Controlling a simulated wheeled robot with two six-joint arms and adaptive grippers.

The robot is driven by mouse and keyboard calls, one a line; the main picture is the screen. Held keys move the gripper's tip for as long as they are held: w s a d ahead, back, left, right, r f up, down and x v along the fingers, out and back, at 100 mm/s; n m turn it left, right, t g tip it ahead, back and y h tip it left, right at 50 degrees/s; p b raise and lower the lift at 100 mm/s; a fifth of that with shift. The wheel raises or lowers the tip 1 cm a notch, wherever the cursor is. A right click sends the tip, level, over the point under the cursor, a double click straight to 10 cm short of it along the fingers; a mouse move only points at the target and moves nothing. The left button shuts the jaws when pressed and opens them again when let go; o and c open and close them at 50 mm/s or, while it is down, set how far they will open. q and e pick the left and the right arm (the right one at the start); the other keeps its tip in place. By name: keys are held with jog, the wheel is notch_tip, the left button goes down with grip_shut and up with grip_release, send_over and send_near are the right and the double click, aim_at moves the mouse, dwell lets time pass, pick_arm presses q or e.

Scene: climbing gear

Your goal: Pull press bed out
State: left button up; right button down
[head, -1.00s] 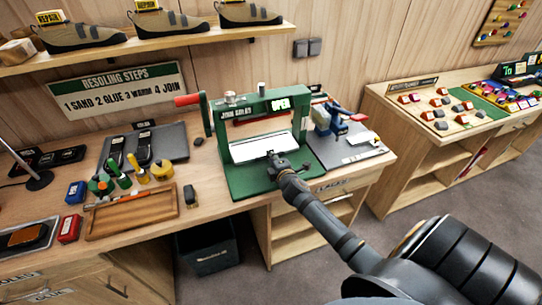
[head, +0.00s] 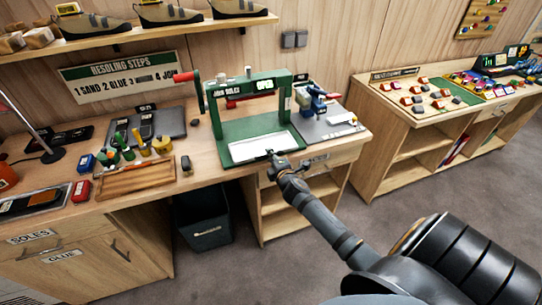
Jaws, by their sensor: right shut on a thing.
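The green press (head: 203,108) stands on the workbench, with a red-handled lever at its upper left and a lit sign on its top beam. The white press bed (head: 250,149) lies flat on the green base, forward of the press frame and near the bench's front edge. My right gripper (head: 272,156) is at the bed's front edge and is shut on it; the fingers hide the part they grip. My left gripper is not in view.
A blue clamp tool (head: 314,98) stands on a grey mat right of the press. A wooden tray (head: 135,177) and several glue bottles are to the left. A dark bin (head: 203,222) stands below the bench. Open floor lies in front.

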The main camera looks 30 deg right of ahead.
jog(key=c, duration=1.8)
grip_release()
jog(key=shift+c, duration=0.2)
jog(key=shift+o, duration=1.2)
jog(key=shift+w, duration=0.1)
jog(key=shift+o, duration=0.9)
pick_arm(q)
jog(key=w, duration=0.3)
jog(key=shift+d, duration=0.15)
pick_arm(e)
jog(key=v, duration=1.2)
jog(key=shift+d, duration=0.1)
